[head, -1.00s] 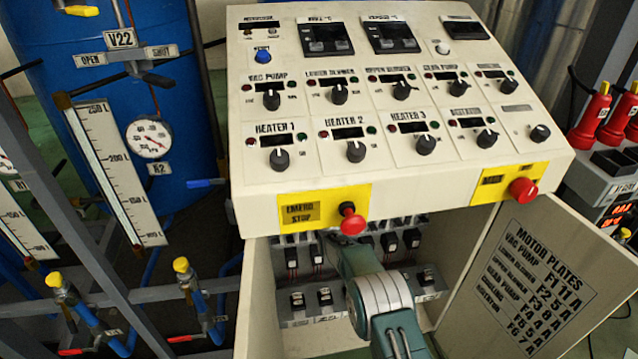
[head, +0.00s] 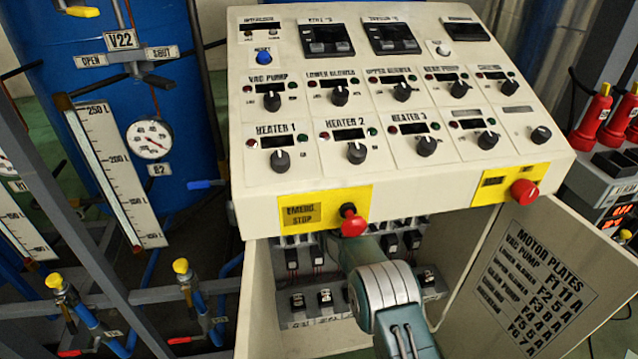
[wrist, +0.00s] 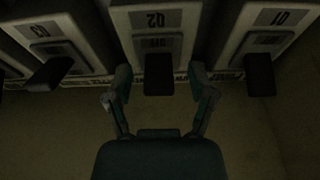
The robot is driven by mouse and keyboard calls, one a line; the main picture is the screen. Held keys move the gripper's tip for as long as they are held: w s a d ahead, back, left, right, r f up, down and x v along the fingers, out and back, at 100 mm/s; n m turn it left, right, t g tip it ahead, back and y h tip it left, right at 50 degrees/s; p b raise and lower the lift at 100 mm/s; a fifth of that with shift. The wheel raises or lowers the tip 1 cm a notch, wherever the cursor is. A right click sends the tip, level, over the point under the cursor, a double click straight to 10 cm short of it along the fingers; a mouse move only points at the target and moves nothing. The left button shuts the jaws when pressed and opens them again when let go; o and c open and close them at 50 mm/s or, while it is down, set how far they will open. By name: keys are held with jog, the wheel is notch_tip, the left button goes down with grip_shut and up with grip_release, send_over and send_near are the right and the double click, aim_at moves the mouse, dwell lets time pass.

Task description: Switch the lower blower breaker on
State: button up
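In the wrist view, a row of breakers fills the top. The one labelled like Q2 (wrist: 153,40) is in the middle, with its dark lever (wrist: 158,75) pointing at me. My gripper (wrist: 160,80) is open, with one finger on each side of that lever; I cannot tell whether they touch it. A breaker labelled like Q1 (wrist: 268,40) is on the right and one like Q3 (wrist: 55,45) on the left. In the head view, my arm reaches into the open cabinet (head: 262,300) and hides my gripper and part of the breaker rows.
The control console (head: 400,170) with knobs and red emergency stops (head: 353,222) overhangs the cabinet above my arm. The open door (head: 530,270) with the motor plates list stands to the right. Pipes and yellow-handled valves (head: 181,267) stand to the left.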

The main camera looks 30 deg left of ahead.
jog(key=v, duration=1.2)
jog(key=shift+f, duration=0.15)
jog(key=shift+c, duration=0.3)
